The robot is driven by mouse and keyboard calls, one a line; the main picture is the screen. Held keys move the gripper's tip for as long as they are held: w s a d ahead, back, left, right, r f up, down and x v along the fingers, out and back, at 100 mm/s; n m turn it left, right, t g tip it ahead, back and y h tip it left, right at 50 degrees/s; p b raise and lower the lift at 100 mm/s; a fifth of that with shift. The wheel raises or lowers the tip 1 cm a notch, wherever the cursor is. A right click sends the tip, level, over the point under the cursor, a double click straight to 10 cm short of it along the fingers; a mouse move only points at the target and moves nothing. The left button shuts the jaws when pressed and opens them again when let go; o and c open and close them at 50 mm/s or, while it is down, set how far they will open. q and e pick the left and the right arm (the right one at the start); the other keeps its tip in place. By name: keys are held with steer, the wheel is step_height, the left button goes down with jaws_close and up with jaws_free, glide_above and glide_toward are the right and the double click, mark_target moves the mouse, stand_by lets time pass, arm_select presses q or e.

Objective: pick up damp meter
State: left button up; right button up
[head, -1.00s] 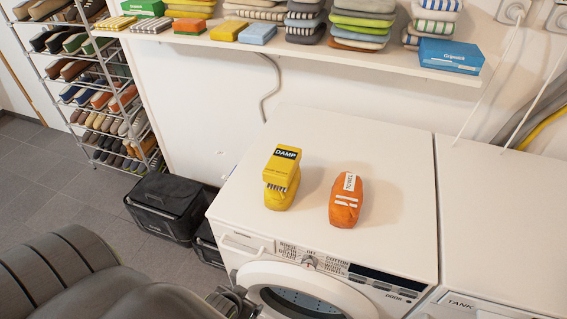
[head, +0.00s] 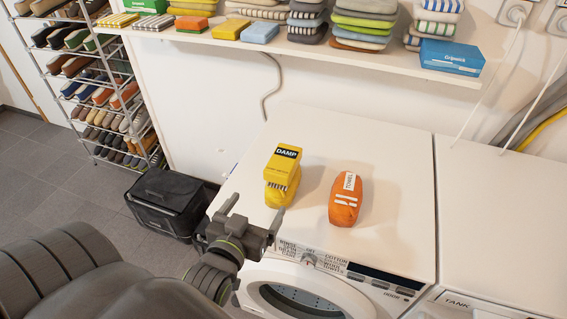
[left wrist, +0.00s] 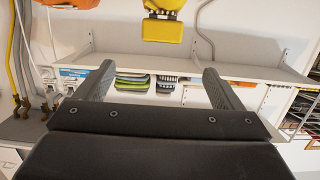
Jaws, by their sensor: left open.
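The damp meter (head: 283,168) is yellow with a black DAMP label on its upper part. It stands on the white washing machine top, toward the left side. In the left wrist view a yellow object, which looks like the damp meter (left wrist: 163,30), shows at the top edge, partly cut off. My left gripper (head: 255,212) is open and empty, near the machine's front left edge, apart from the damp meter and on its near side. Its two fingers also show in the left wrist view (left wrist: 158,72). My right gripper is not in view.
An orange pouch-like item (head: 345,200) with a white label stands just right of the damp meter. A wall shelf (head: 330,55) with folded cloths and boxes runs behind. A shoe rack (head: 100,75) and black crate (head: 165,200) are at left. The machine's right side is clear.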

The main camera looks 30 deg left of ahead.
arm_select(q)
steer(key=p, duration=0.2)
glide_toward(281, 162)
steer(key=x, duration=0.4)
steer(key=shift+w+d+f, duration=0.2)
steer(key=shift+d+f, duration=0.05)
steer(key=shift+p+x, duration=0.7)
steer(key=shift+x, duration=1.55)
steer(key=shift+w+a+f, duration=0.3)
steer(key=shift+w, duration=0.2)
steer(key=c, duration=1.2)
